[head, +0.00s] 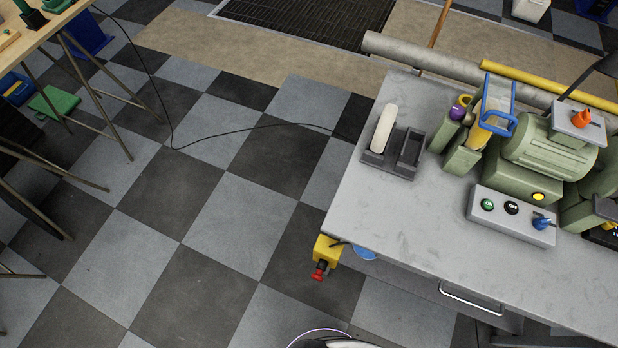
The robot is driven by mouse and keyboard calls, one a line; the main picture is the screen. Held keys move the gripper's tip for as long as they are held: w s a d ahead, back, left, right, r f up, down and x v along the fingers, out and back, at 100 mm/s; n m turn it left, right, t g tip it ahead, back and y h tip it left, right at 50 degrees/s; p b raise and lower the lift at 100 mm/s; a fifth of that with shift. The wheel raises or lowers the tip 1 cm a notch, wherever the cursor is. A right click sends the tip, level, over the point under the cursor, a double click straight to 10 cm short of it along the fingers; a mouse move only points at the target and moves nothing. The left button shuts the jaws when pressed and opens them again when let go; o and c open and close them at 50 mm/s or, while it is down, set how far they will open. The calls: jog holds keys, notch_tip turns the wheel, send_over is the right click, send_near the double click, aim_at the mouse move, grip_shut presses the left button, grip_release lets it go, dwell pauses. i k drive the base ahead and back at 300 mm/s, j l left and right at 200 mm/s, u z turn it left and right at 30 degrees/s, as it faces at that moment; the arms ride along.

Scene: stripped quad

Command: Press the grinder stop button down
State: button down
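A green bench grinder (550,150) stands on the grey workbench (400,215) at the right. In front of it is a light grey control box (525,230) with a green button (487,205), a black button (512,208) and a blue knob (541,222). A yellow box (326,248) hangs at the bench's left front edge, with a red button (319,272) sticking out from it. The picture does not show clearly which button is the grinder's stop, nor whether either is pressed. My gripper is not in view.
A drawer handle (470,297) projects from the bench front. A black cable (250,128) crosses the checkered floor. A wooden table (45,20) stands at the far left. The floor between is mostly clear.

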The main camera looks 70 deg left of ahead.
aim_at(317, 276)
jog(key=k+l+u, duration=0.1)
jog(key=u, duration=0.35)
jog(key=k+u, duration=0.1)
jog(key=u, duration=0.4)
jog(key=k+u, duration=0.15)
jog(key=u, duration=1.05)
jog(key=k+j, duration=0.1)
jog(key=k, duration=0.2)
jog(key=j+z, duration=0.15)
jog(key=j, duration=0.25)
jog(key=k+j+z, duration=0.15)
jog(key=j, duration=0.25)
jog(key=j+z, duration=0.1)
jog(key=j, duration=0.3)
jog(key=k+j+z, duration=0.15)
jog(key=j, duration=0.25)
